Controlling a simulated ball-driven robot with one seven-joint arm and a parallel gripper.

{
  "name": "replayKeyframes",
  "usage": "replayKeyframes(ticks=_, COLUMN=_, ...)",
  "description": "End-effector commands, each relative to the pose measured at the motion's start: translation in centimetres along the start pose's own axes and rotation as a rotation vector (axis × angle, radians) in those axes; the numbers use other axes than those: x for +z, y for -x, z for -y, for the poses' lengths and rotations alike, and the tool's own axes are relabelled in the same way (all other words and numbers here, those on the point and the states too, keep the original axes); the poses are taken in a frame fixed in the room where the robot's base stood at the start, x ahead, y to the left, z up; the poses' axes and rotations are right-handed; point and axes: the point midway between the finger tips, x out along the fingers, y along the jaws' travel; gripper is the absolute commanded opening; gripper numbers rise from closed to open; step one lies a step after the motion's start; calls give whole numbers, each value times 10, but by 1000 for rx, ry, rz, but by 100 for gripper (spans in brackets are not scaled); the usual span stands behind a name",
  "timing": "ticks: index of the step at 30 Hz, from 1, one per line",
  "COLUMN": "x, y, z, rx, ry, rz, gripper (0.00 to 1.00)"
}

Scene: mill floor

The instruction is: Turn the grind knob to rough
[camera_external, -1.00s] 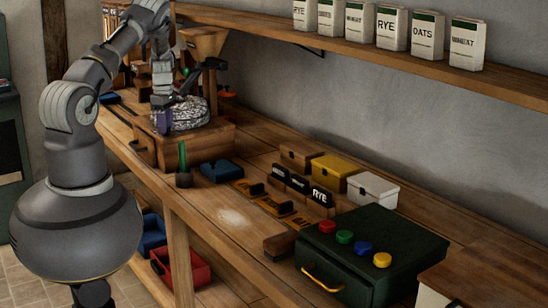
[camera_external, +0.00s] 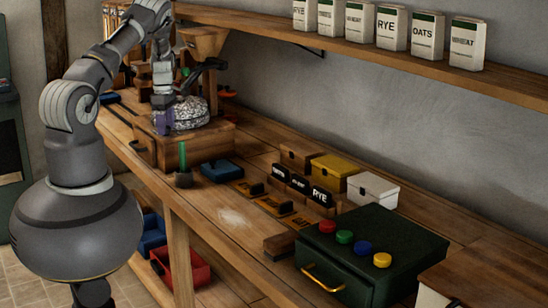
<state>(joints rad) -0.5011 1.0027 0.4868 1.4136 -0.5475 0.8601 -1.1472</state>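A wooden mill (camera_external: 208,144) with a speckled grey millstone (camera_external: 190,113) on top and a wooden hopper (camera_external: 203,42) above it stands on the bench. My gripper (camera_external: 164,122) points down at the left side of the millstone, close to it. A purple part shows at the fingertips; I cannot tell whether it is the grind knob or part of the gripper. Whether the fingers are open or shut is too small to see. No rough marking can be read.
A green-handled tool (camera_external: 183,165) stands in front of the mill, with a blue tray (camera_external: 222,171) beside it. Label blocks, small boxes and a green case (camera_external: 372,250) with coloured buttons fill the right of the bench. A shelf (camera_external: 400,52) with labelled bags runs above.

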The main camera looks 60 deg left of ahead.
Motion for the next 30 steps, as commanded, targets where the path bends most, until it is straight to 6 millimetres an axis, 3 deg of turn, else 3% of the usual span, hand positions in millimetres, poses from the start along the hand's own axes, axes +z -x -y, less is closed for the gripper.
replayKeyframes(ticks=5, x=0, y=5, z=0, rx=1, ry=0, rz=0, gripper=63)
replayKeyframes(ticks=18, x=0, y=74, z=0, rx=1, ry=0, rz=0, gripper=63)
replayKeyframes(ticks=30, x=0, y=78, z=0, rx=0, ry=0, rz=0, gripper=63)
